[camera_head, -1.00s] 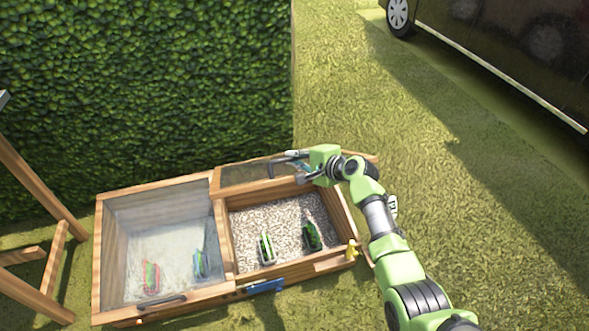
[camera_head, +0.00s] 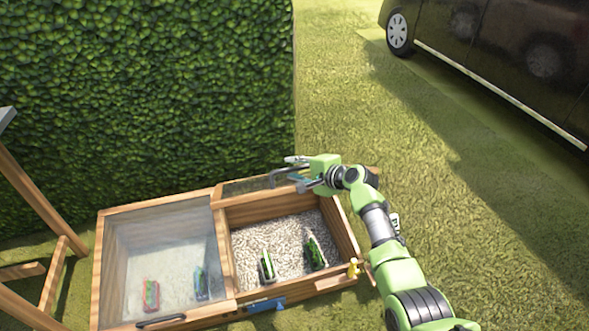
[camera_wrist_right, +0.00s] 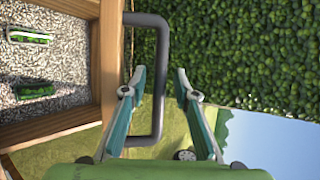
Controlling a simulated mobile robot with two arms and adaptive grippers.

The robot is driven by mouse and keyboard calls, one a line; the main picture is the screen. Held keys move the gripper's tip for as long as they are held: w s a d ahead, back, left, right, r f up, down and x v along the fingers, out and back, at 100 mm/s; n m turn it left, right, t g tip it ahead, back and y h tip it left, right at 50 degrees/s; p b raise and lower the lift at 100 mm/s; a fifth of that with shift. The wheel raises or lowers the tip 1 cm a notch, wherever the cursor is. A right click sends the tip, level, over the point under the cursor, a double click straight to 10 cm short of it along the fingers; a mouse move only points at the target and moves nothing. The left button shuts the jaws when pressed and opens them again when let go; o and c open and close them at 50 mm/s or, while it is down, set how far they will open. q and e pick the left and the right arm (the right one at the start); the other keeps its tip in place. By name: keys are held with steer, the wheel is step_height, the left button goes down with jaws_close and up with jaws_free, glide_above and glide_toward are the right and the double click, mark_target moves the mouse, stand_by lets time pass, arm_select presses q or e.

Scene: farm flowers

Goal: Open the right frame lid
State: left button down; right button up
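The right frame lid (camera_head: 243,187), wooden-edged with a glass pane, stands raised at the back of the right frame (camera_head: 345,236) in the head view. The right frame is uncovered and shows pale gravel with two green-leaved packs. The lid's dark handle (camera_head: 277,178) is a bent bar; it also shows in the right wrist view (camera_wrist_right: 159,80). My right gripper (camera_head: 296,169) is at the handle. In the wrist view its fingers (camera_wrist_right: 160,82) are apart, with the handle bar between them. My left gripper is out of view.
The left frame lid (camera_head: 160,232) is closed over the left frame, with its handle (camera_head: 161,320) at the front. A tall hedge (camera_head: 150,90) stands close behind. A wooden stand (camera_head: 35,195) is at the left. Grass is open to the right, towards a dark vehicle (camera_head: 500,60).

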steer(key=v, duration=1.2)
steer(key=shift+s+f, duration=0.1)
steer(key=shift+f, duration=0.05)
stand_by(0.3)
